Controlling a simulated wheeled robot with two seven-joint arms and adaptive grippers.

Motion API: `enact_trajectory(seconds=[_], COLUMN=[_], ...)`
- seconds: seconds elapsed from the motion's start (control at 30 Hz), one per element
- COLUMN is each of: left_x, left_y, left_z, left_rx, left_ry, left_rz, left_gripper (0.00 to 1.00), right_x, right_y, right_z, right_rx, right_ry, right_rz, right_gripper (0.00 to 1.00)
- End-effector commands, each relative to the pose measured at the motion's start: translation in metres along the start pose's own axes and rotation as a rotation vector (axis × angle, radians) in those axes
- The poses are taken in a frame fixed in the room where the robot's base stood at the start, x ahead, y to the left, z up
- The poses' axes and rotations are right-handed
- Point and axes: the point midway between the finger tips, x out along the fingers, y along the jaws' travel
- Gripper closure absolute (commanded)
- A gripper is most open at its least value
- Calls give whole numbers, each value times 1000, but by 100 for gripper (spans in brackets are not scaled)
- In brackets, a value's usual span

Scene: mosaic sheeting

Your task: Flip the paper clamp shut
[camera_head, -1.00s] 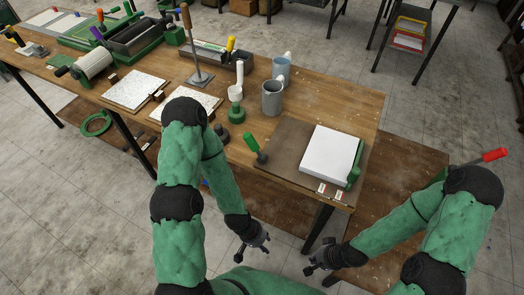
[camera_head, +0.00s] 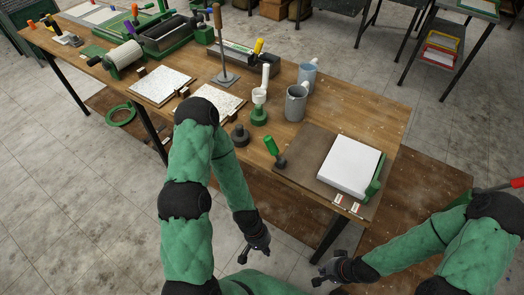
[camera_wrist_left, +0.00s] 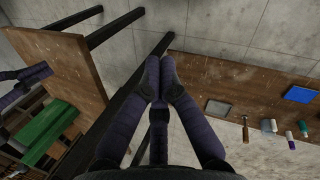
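The paper clamp looks to be the green bar (camera_head: 375,178) along the right edge of a white paper stack (camera_head: 349,166). The stack lies on a brown board (camera_head: 310,150) at the table's near right corner. I cannot tell the clamp's angle clearly. My left gripper (camera_head: 255,250) hangs low in front of the table, apart from the board. In the left wrist view its fingers (camera_wrist_left: 160,72) meet at the tips with nothing between them. My right gripper (camera_head: 322,272) is low, below the board's near edge, touching nothing; its fingers are too small to judge.
A green-handled tool (camera_head: 274,150) stands at the board's left edge. Two mugs (camera_head: 296,103) and a green-based white stand (camera_head: 259,106) are behind it. Speckled sheets (camera_head: 161,86) lie further left. The wooden table's (camera_head: 350,104) right rear area is clear.

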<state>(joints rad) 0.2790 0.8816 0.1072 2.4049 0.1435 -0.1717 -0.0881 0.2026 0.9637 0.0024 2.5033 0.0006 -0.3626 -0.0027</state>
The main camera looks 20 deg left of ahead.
Motion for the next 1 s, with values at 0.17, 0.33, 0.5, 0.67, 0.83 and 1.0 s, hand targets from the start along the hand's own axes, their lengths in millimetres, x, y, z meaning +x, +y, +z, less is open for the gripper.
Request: enact_trajectory(seconds=[0.17, 0.33, 0.5, 0.67, 0.83, 1.0], left_x=[-3, -15, -36, -68, -114, -174], left_y=[-18, -15, -2, 8, 6, -17], left_z=[7, 8, -8, -39, -83, -127], left_rx=[-181, -343, -482, -582, -646, -653], left_ry=[-144, -261, -326, -323, -237, -62], left_rz=[53, 191, 404, 657, 956, 1257], left_gripper=[100, 100, 100, 100, 100, 100], right_x=[8, 14, 20, 26, 32, 37], right_y=[3, 5, 7, 9, 11, 13], right_z=[0, 0, -1, -1, -1, -1], right_rx=[0, 0, 0, 0, 0, 0], right_ry=[0, 0, 0, 0, 0, 0], right_rz=[0, 0, 0, 0, 0, 0], right_gripper=[100, 100, 100, 100, 100, 100])
